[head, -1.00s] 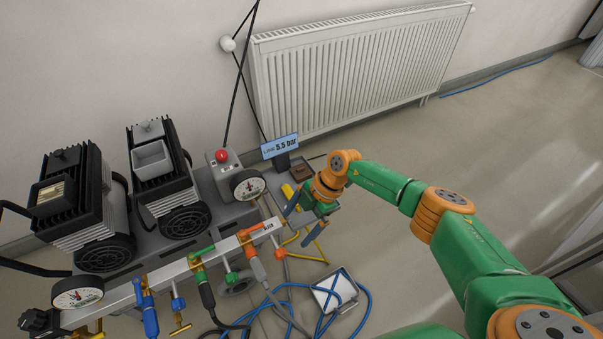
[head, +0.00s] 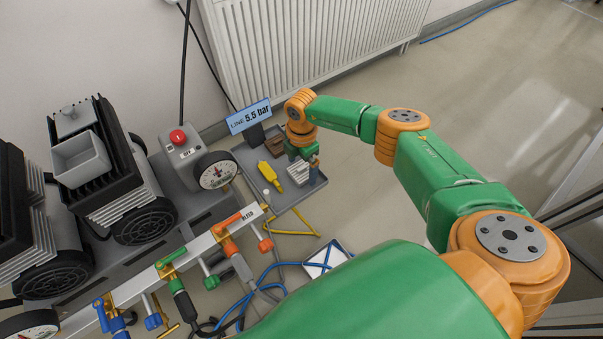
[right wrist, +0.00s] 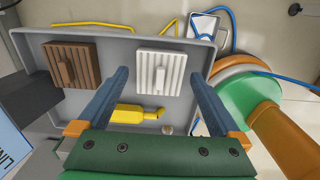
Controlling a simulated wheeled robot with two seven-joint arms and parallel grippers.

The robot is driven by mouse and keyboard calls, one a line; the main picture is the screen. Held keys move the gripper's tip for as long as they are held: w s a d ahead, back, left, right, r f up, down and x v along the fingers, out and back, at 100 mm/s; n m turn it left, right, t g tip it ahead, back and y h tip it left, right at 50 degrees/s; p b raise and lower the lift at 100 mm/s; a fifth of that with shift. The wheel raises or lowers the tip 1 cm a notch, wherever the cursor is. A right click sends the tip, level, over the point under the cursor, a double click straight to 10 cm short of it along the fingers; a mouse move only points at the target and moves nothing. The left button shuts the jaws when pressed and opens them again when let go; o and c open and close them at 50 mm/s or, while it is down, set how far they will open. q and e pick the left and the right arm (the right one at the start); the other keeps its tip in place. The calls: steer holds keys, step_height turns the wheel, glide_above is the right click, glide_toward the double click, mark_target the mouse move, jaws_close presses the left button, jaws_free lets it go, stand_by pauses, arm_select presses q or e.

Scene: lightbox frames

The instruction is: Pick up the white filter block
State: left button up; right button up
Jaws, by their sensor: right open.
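The white filter block (right wrist: 152,72) is a ribbed square with a raised grip, lying on a grey tray (right wrist: 203,55). In the head view the white filter block (head: 296,178) shows only partly under my right gripper. My right gripper (head: 303,178) is open, pointing down over the right part of the tray. In the right wrist view its two blue fingers lie left and right of the block, with nothing held between them. I cannot tell how far above the block the fingertips are. My left gripper is not in view.
A gauge (head: 216,170) and a manifold (head: 200,246) are to the left. Blue hose lies in front.

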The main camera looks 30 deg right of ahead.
steer(key=shift+r, duration=0.1)
steer(key=c, duration=1.3)
